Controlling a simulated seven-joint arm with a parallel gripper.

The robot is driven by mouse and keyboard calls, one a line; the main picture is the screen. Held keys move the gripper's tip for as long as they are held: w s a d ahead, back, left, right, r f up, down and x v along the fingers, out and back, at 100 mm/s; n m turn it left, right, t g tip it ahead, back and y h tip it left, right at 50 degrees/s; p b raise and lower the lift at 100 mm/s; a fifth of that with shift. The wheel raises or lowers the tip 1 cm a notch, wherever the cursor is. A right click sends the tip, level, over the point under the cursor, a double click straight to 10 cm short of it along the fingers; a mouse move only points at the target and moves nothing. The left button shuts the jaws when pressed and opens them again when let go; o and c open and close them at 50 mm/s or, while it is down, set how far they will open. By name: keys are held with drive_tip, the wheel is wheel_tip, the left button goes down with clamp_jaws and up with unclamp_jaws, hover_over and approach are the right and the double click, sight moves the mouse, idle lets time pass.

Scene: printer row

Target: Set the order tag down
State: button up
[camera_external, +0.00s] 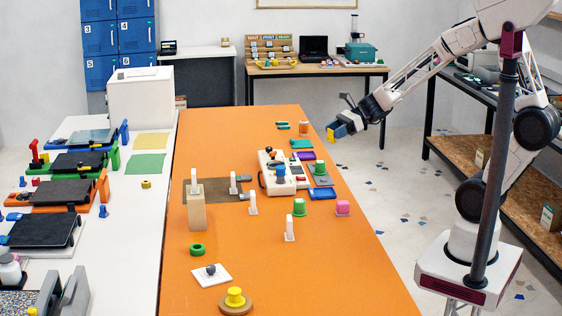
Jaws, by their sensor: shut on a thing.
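My gripper (341,130) is at the upper right, beyond the right edge of the orange table, with the arm reaching in from the right. It is shut on a small yellow-orange piece (330,135), which I take to be the order tag. The tag shows at the left end of the fingers and looks held in the air, apart from any surface. A blue part shows at the fingers just beside it. The tag's full shape and face are too small to make out.
The orange table (250,280) holds a white control box (267,178), a cardboard block (196,212), white upright stands, and several coloured pieces. Much of the table's front right is clear. Printers line the white table on the left.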

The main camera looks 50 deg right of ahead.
drive_tip(key=w+d+r+n, duration=0.1)
drive_tip(key=w+d, duration=0.1)
drive_tip(key=d, duration=0.8)
drive_tip(key=w+d+r, duration=0.1)
drive_tip(key=w+d, duration=0.2)
drive_tip(key=d, duration=0.6)
wheel_tip(320, 180, down, 18)
drive_tip(key=g, duration=0.1)
drive_tip(key=shift+s+y, duration=0.2)
drive_tip(key=shift+y, duration=0.1)
drive_tip(key=w+d, duration=0.1)
drive_tip(key=w, duration=0.4)
drive_tip(key=w+f, duration=0.1)
drive_tip(key=w, duration=0.4)
drive_tip(key=w+d, duration=0.1)
drive_tip(key=w, duration=0.4)
drive_tip(key=shift+w+d+f, duration=0.15)
drive_tip(key=shift+w+d, duration=0.2)
drive_tip(key=shift+w, duration=0.05)
drive_tip(key=shift+f, duration=1.8)
drive_tip(key=shift+f, duration=0.1)
